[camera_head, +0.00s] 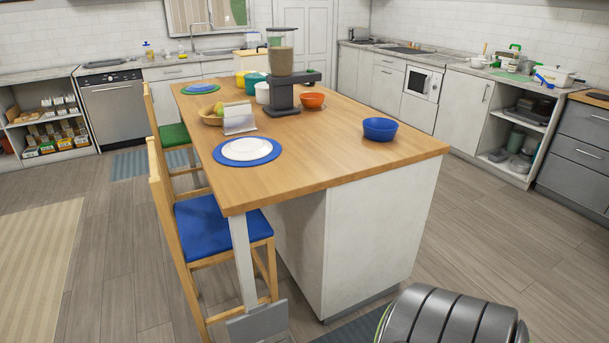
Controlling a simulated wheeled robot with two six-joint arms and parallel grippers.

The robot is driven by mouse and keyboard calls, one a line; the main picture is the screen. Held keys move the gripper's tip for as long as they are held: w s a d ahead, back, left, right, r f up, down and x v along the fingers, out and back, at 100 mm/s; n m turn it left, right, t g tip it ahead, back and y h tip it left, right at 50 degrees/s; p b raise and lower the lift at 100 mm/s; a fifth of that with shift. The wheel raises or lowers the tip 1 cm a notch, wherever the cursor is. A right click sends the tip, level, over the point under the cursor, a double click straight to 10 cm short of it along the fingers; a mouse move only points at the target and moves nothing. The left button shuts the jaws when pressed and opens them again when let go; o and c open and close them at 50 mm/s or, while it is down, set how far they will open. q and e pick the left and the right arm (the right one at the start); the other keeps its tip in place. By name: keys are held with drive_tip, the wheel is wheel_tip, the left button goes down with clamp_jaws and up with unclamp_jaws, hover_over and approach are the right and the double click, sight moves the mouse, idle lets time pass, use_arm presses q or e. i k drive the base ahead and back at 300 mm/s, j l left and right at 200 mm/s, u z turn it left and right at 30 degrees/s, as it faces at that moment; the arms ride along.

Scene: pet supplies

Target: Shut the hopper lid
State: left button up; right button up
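The feeder, with a clear hopper (281,61) on a dark grey stand (282,96), stands towards the far end of the wooden island top (320,160). The hopper looks partly filled with something tan. Neither of my grippers is in view.
Near the feeder are an orange bowl (313,101), a white card stand (239,119) and a basket (211,116). A blue bowl (380,129) sits nearer. Chairs (202,227) line the left side. A dark ribbed object (450,318) fills the bottom right. Floor right of the island is clear.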

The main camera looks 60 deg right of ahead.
sight(261, 321)
drive_tip(key=z, duration=1.3)
